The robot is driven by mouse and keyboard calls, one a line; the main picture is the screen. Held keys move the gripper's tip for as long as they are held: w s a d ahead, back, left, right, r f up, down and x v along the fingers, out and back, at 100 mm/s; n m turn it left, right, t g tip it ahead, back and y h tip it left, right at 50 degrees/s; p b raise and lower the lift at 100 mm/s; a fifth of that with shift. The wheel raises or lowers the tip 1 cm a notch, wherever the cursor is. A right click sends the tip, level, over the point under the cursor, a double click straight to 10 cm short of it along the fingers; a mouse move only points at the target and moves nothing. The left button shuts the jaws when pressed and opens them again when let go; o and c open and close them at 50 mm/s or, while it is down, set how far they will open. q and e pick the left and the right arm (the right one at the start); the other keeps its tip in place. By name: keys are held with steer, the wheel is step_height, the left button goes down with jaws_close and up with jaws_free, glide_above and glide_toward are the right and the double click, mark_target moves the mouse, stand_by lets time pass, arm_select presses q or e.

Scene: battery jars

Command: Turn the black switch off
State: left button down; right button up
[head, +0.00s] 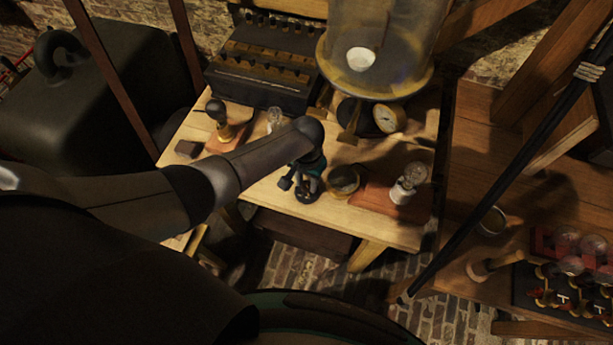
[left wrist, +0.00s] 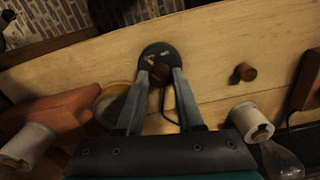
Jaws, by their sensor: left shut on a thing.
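The black switch (head: 308,194) has a round black base and sits near the front edge of the pale wooden table, left of a brass-rimmed dish. My left gripper (head: 305,180) reaches down onto it from above. In the left wrist view, the switch's base (left wrist: 157,50) shows just beyond the fingertips. My left gripper (left wrist: 160,77) is shut on the switch's dark knob, between the two grey fingers. The knob's setting cannot be told. My right gripper is not in view.
The dish (head: 343,180) and a bulb in a white socket (head: 402,191) stand right of the switch. A lever on a wooden block (head: 220,122) and a small dark block (head: 187,149) are left. A large glass jar (head: 392,40) and a gauge (head: 389,118) stand behind.

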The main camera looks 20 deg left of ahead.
mark_target(307, 185)
arm_select(q)
steer(key=shift+n+p, duration=0.4)
steer(key=shift+n, duration=0.5)
steer(key=c, duration=0.5)
jaws_free()
steer(key=shift+c, duration=0.2)
steer(key=shift+r+p, duration=0.3)
steer(key=shift+r, duration=0.2)
step_height(307, 185, up, 14)
steer(key=p, duration=0.3)
steer(key=shift+r+p, duration=0.2)
steer(key=shift+p, duration=0.15)
